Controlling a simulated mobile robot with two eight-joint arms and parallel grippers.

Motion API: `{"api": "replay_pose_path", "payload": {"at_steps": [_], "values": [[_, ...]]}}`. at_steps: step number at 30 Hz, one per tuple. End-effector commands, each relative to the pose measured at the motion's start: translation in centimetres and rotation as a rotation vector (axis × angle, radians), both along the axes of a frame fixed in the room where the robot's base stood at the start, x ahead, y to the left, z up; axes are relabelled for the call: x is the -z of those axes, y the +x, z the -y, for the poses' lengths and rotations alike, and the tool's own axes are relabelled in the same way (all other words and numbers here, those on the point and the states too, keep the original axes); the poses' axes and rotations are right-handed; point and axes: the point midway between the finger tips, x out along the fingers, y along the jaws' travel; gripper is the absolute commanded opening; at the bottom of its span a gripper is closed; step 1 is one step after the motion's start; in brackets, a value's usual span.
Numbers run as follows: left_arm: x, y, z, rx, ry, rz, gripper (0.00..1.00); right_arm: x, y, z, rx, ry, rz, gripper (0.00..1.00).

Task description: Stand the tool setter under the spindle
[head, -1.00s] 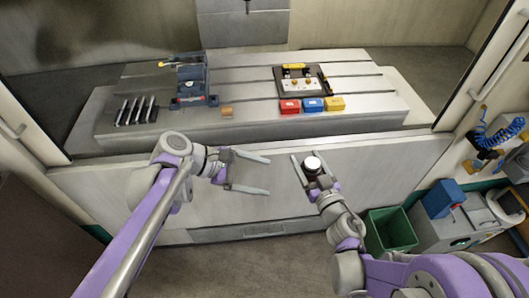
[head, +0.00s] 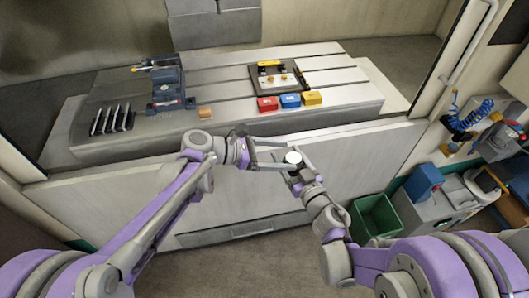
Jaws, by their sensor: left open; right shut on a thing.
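The tool setter (head: 293,158), a short dark cylinder with a white round top, is upright in my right gripper (head: 295,162), which is shut on it in front of the machine table. My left gripper (head: 280,155) is open, its fingers pointing right and reaching to the tool setter, one toward its far side and one toward its near side. I cannot tell whether they touch it. The grey spindle head (head: 213,22) shows at the top edge, partly cut off.
A green bin (head: 376,218) stands lower right.

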Motion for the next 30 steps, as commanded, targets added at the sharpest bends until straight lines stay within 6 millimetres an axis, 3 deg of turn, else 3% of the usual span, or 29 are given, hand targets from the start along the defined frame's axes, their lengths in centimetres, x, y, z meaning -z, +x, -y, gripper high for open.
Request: {"api": "replay_pose_path", "payload": {"at_steps": [6,15,30], "values": [[0.6,0.3,1.6,0.002,0.000,0.002,0.87,0.0,0.0,0.0,-0.001,0.001,0.001,0.00],[0.6,0.3,1.7,0.000,0.000,0.001,0.87,0.0,0.0,0.0,-0.001,0.001,0.001,0.00],[0.6,0.5,1.6,-0.007,0.002,0.003,0.00,0.0,-0.1,0.0,-0.002,0.000,0.001,0.00]]}}
